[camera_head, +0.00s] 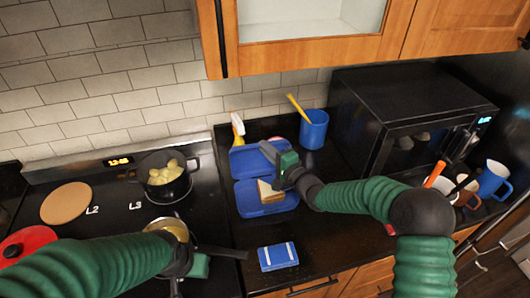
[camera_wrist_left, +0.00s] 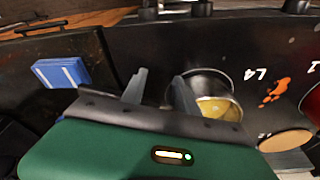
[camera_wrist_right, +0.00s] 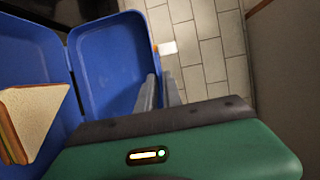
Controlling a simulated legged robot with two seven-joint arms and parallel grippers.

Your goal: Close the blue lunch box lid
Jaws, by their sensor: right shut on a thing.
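The blue lunch box (camera_head: 240,200) stands open on the dark counter with a sandwich (camera_head: 268,190) in its base. Its blue lid (camera_head: 243,160) is hinged back toward the wall. In the right wrist view the lid (camera_wrist_right: 108,60) is beside the base, which holds the sandwich (camera_wrist_right: 35,115). My right gripper (camera_head: 272,158) is at the right edge of the lid. Its fingers (camera_wrist_right: 160,90) are shut on that edge. My left gripper (camera_wrist_left: 158,88) is open and empty above the stove side, with a pot behind its fingers. In the head view it is partly hidden by my arm.
A blue item with white stripes (camera_head: 278,256) lies at the counter's front. A blue cup (camera_head: 313,130) and a spray bottle (camera_head: 237,128) stand behind the lunch box. A black microwave (camera_head: 400,110) is to the right. Pots, one of potatoes (camera_head: 165,173), are on the stove.

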